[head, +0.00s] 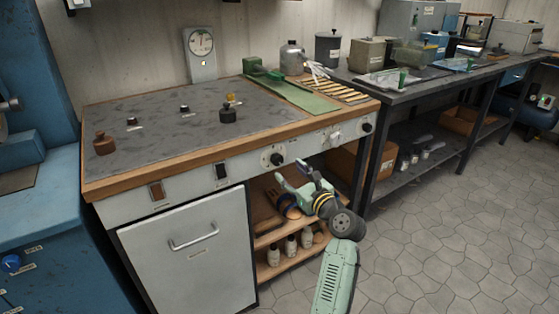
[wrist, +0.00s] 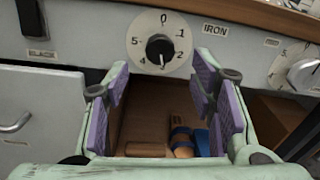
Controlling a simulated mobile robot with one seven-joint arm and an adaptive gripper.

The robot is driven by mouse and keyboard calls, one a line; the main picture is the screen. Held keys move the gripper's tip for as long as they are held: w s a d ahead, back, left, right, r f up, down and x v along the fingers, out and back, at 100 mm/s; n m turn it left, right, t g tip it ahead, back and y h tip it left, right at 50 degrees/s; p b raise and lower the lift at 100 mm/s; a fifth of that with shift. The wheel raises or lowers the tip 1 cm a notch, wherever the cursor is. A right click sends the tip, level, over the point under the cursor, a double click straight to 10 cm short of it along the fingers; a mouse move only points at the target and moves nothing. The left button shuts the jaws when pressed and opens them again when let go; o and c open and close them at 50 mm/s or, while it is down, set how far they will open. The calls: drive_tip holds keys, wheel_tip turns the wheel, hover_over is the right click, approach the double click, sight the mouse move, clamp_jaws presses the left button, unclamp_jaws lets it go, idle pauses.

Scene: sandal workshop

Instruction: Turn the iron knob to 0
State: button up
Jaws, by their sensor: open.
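The iron knob (wrist: 160,47) is black on a round white dial marked with numbers, 0 at the top, beside an IRON label (wrist: 215,30). Its pointer appears to face down, between 2 and 4; the exact mark is hard to read. In the head view the knob (head: 276,159) sits on the bench's front panel. My gripper (wrist: 162,80) is open and empty, its purple-padded fingers spread below and to either side of the dial, apart from the knob. In the head view my gripper (head: 291,175) is just in front of the panel, below the knob.
A black switch (head: 221,171) is left of the knob and another white dial (head: 334,137) is right of it. An open shelf (head: 285,270) with bottles lies under the panel. A white cabinet door (head: 185,250) is to the left. The bench's wooden edge (head: 215,153) overhangs above.

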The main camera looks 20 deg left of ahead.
sight(279, 162)
drive_tip(key=p+x, duration=0.1)
drive_tip(key=x, duration=0.6)
drive_tip(key=shift+c, duration=0.5)
drive_tip(key=c, duration=1)
